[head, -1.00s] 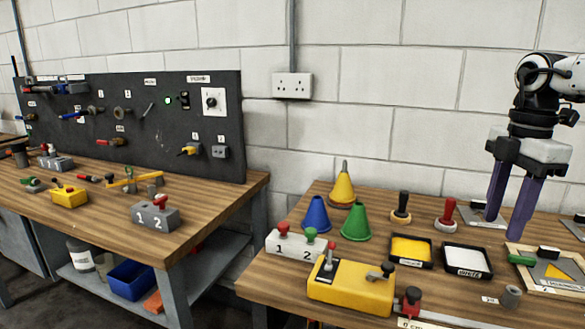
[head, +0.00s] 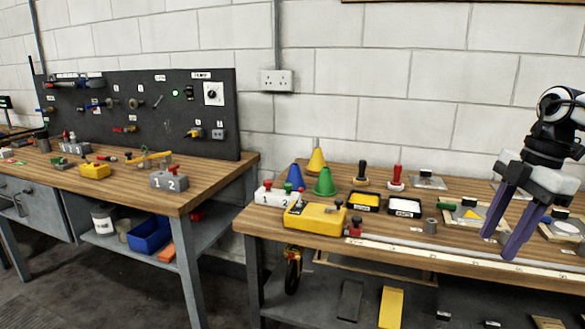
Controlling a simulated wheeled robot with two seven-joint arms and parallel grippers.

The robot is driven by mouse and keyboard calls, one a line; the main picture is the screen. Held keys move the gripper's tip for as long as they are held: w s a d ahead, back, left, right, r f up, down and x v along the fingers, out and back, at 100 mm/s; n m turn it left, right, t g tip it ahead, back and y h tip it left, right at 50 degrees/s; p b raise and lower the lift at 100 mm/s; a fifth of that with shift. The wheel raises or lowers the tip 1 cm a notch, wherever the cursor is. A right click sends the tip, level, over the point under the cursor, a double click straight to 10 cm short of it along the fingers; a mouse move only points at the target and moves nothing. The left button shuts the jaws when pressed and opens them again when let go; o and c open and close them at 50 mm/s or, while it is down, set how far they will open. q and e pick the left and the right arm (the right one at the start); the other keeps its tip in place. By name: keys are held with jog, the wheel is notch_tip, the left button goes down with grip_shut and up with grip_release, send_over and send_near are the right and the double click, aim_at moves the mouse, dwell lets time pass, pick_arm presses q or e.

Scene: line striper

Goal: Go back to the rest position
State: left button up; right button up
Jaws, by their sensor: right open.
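My right gripper (head: 495,246) is at the right of the head view, with its two purple fingers apart and nothing between them. It hangs over the front right part of the right workbench (head: 385,243), above the long pale ruler strip (head: 450,256) at the front edge. I cannot tell the height of its fingertips above the bench. My left gripper is not in view.
A yellow box (head: 315,219), cones like the green one (head: 325,182), a yellow tray (head: 364,202) and a white tray (head: 404,207) stand on the right bench. A second workbench (head: 205,185) with a dark tool board (head: 140,110) stands left, across a floor gap.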

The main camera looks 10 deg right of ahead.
jog(key=s+d+f+t+y, duration=0.1)
jog(key=d+f+t+y, duration=0.1)
jog(key=f, duration=0.4)
jog(key=s+d+f+t+y, duration=0.1)
jog(key=s+f+y, duration=0.1)
jog(key=f, duration=0.4)
jog(key=s+a+f+m+t, duration=0.2)
jog(key=s+f+m+t, duration=0.1)
jog(key=f, duration=0.4)
jog(key=s+a+f+m+t+h, duration=0.1)
jog(key=s+f+m+t, duration=0.15)
jog(key=f, duration=0.45)
jog(key=s+a+f+m+t, duration=0.2)
jog(key=s+f, duration=0.1)
jog(key=f, duration=0.4)
jog(key=s+a+f+m+h, duration=0.3)
jog(key=s+a+f+m, duration=0.25)
jog(key=a+f, duration=0.3)
jog(key=s+a+f+m+g, duration=0.1)
jog(key=s+a, duration=0.1)
jog(key=a, duration=0.7)
jog(key=s+a+f+m+g, duration=0.1)
jog(key=s+a, duration=0.1)
jog(key=a, duration=0.6)
jog(key=shift+s+a+g+y, duration=0.3)
jog(key=shift+s+a+g, duration=0.05)
jog(key=shift+a, duration=0.05)
jog(key=shift+f, duration=0.1)
